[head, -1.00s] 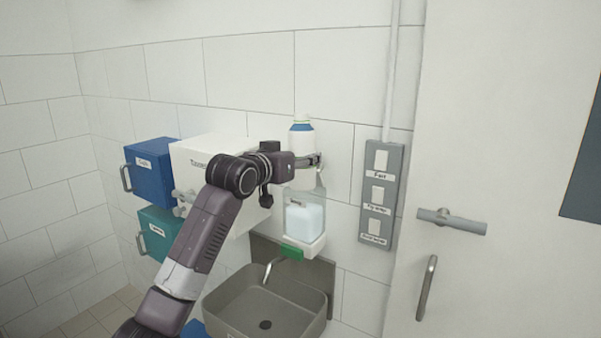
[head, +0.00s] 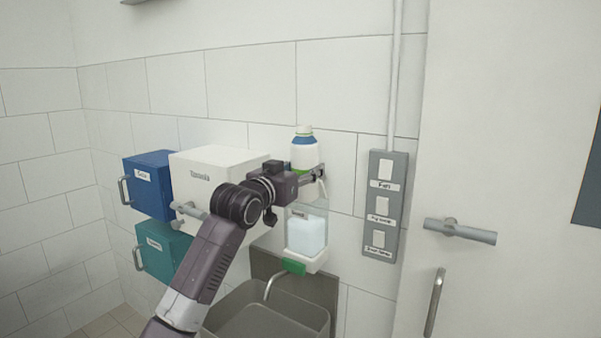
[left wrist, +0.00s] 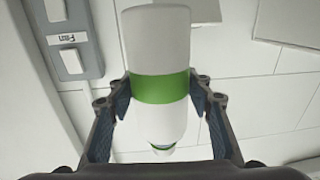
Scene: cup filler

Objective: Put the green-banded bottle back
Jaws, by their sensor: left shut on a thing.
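A white bottle (head: 306,157) with a white cap and a blue band near its top stands upright between the fingers of my left gripper (head: 318,173). A sliver of green shows beside the fingers. In the left wrist view, the bottle (left wrist: 155,45) has a broad green band, and the gripper (left wrist: 160,95) has a finger on each side of it. The left gripper is shut on it. In the head view the bottle appears just above a clear wall dispenser (head: 307,236); the hand partly hides its lower end. My right gripper is not in view.
A white box (head: 215,167), a blue box (head: 151,190) and a teal box (head: 160,252) are on the wall to the left. A grey switch panel (head: 385,207) is to the right, beside a door (head: 500,130). A sink (head: 265,315) lies below the dispenser.

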